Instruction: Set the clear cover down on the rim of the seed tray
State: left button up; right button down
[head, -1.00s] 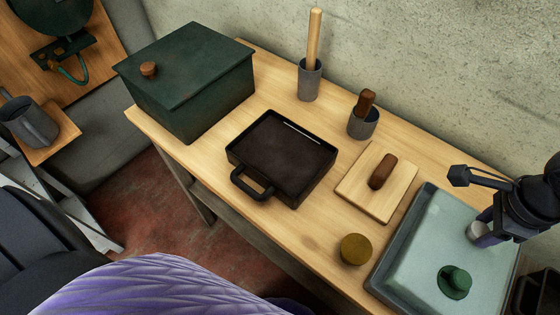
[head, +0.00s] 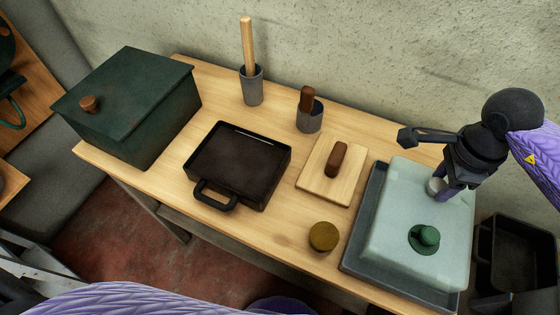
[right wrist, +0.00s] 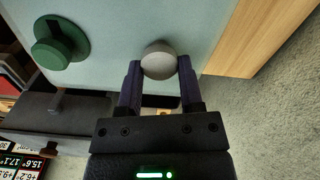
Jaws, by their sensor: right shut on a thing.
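The clear cover (head: 395,225) is a pale, milky see-through box lid with a green round vent (head: 424,239) on top. It also shows in the right wrist view (right wrist: 112,20). My right gripper (head: 446,188) is shut on the cover's small light-grey knob, which sits between its fingertips in the right wrist view (right wrist: 158,60). The seed tray (head: 358,222) is dark blue-grey and lies under the cover at the table's right end. Its rim shows along the left and front sides; the far right side is hidden. I cannot tell whether the cover touches the rim. My left gripper is out of view.
A wooden board (head: 313,186) with a brown handle and an olive round lid (head: 323,236) lie left of the tray. A black handled pan (head: 237,165), two grey cups and a green box (head: 130,105) stand farther left. A black bin (head: 515,255) is at right.

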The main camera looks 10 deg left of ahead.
jog(key=shift+r+p, duration=0.65)
jog(key=shift+r, duration=0.65)
